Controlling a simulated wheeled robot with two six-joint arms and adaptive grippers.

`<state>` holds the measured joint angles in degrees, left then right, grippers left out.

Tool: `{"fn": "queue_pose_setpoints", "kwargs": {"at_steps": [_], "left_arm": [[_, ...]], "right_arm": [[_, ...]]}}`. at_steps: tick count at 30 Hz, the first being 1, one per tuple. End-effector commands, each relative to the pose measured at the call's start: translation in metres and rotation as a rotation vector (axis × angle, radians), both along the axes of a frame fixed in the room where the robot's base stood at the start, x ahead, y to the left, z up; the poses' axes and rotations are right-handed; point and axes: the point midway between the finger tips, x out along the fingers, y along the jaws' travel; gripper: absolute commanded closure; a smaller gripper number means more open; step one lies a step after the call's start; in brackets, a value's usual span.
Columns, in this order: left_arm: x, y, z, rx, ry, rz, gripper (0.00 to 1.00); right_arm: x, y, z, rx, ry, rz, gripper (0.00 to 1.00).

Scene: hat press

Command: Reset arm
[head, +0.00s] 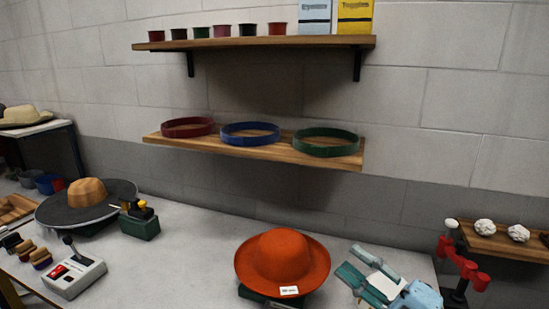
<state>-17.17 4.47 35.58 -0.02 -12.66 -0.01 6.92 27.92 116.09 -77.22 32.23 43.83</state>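My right gripper (356,263) is at the lower right of the head view. Its two teal fingers are spread, with a gap between them, and point up and left. Nothing shows between the fingertips. It is just right of an orange-red hat (281,256) and apart from it. The hat has a small white tag on its brim and sits on a dark base that is mostly hidden under it. My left gripper is not in view.
A control box (75,276) with a lever and red button stands on the grey table (190,258) at left. A wide-brimmed hat (88,201) lies behind it, beside a green tool holder (140,225). A red-knobbed stand (462,270) is at right. Wall shelves hold hat bands (249,142).

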Motion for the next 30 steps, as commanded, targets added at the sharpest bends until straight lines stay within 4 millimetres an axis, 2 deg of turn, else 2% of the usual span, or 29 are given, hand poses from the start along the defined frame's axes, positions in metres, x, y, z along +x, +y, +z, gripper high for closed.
{"fn": "queue_pose_setpoints", "kwargs": {"at_steps": [1, 2, 3, 4, 5, 6, 7, 9, 12, 13, 15, 18, 22, 25, 30], "left_arm": [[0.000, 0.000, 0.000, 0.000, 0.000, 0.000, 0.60], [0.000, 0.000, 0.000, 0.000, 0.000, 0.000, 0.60], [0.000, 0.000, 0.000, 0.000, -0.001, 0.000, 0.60], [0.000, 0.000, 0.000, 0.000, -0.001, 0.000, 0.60], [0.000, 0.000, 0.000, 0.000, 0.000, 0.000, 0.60], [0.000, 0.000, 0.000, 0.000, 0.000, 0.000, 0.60], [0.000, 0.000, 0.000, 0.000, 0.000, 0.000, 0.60], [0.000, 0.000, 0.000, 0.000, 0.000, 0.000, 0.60], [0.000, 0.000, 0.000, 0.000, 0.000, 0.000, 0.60], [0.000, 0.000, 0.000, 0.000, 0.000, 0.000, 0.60], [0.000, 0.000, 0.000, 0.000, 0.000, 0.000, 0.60], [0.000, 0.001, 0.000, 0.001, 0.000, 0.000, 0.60], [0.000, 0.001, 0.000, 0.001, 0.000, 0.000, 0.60], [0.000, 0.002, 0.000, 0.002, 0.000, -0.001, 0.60], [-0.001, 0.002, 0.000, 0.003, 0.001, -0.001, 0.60]], "right_arm": [[-0.004, -0.026, 0.014, 0.247, -0.005, -0.142, 0.68], [-0.004, -0.052, 0.014, 0.396, 0.022, -0.262, 0.68], [-0.006, -0.090, -0.004, 0.572, 0.106, -0.438, 0.68], [-0.010, -0.114, -0.028, 0.674, 0.195, -0.568, 0.68], [-0.017, -0.133, -0.055, 0.748, 0.292, -0.681, 0.68], [-0.029, -0.149, -0.093, 0.812, 0.426, -0.809, 0.68], [-0.041, -0.155, -0.121, 0.841, 0.528, -0.890, 0.68], [-0.071, -0.159, -0.176, 0.870, 0.749, -1.035, 0.68], [-0.117, -0.148, -0.234, 0.857, 1.023, -1.160, 0.68], [-0.130, -0.143, -0.247, 0.847, 1.097, -1.186, 0.68], [-0.162, -0.130, -0.273, 0.812, 1.259, -1.231, 0.68], [-0.206, -0.109, -0.299, 0.750, 1.473, -1.266, 0.68], [-0.264, -0.078, -0.319, 0.644, 1.741, -1.271, 0.68], [-0.252, -0.085, -0.374, 0.638, 1.752, -1.297, 0.68], [-0.258, -0.094, -0.464, 0.631, 1.786, -1.331, 0.68]]}}
